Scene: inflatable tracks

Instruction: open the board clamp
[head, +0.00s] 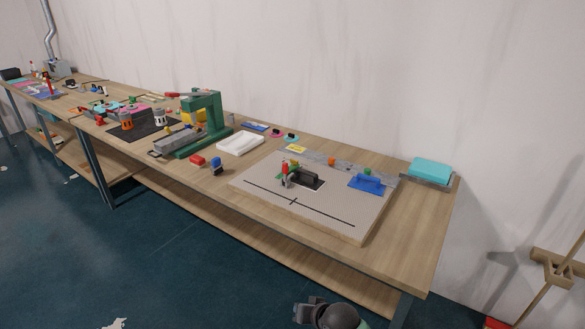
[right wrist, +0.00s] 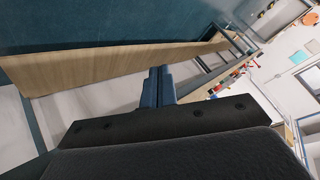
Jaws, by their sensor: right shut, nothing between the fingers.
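A light speckled board (head: 330,208) with a black cross line lies flat near the right end of the workbench. My right gripper (head: 303,316) is at the bottom of the head view, in front of the bench and well away from the clamp. In the right wrist view its fingers (right wrist: 158,86) are together and empty. My left gripper is not in view.
A blue tool (head: 367,183) sits on the board's right part. A green press (head: 205,125) and a white tray (head: 240,143) stand to the left. Red (head: 197,160) and blue (head: 216,165) items are near the front edge. A turquoise stack (head: 430,170) is at the right end.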

